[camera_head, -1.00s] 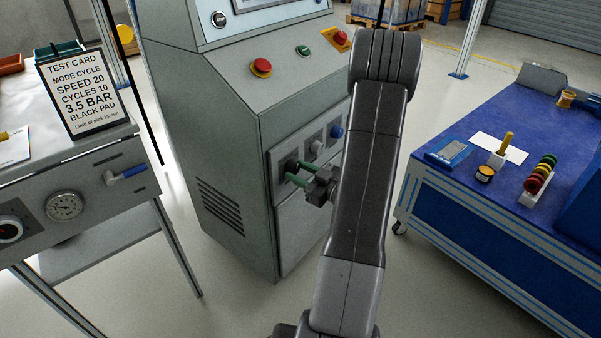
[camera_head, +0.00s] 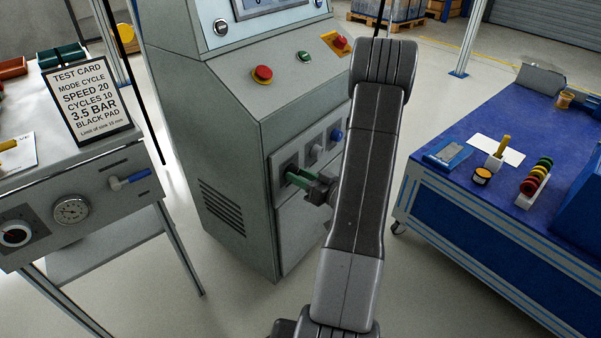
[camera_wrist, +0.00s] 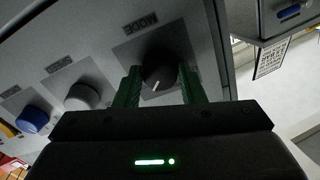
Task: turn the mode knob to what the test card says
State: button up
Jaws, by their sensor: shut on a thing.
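The test card (camera_head: 88,102) stands on the left bench and reads mode cycle, speed 20, cycles 10, 3.5 bar, black pad. The black mode knob (camera_wrist: 158,72) sits on the grey cabinet's front panel under a MODE label that shows upside down in the wrist view. Its white pointer line shows, but the position marks are not legible. My gripper (camera_wrist: 159,82) has one green finger on each side of the knob and is shut on it. In the head view, my gripper (camera_head: 293,176) is at the panel's left knob, which its fingers partly hide.
A grey knob (camera_wrist: 84,94) and a blue knob (camera_wrist: 34,119) sit beside the mode knob. A red button (camera_head: 262,74) is on the sloped console above. A blue-topped bench (camera_head: 470,200) stands right, with clear floor between it and the cabinet.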

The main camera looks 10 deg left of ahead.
jog(key=shift+m+p, duration=0.55)
jog(key=shift+m, duration=0.55)
jog(key=o, duration=1)
jog(key=p+v, duration=0.2)
jog(key=v, duration=1.1)
jog(key=shift+s+d, duration=0.25)
jog(key=shift+d, duration=0.1)
jog(key=shift+a, duration=0.1)
jog(key=shift+b+x, duration=0.9)
jog(key=shift+x, duration=5.7)
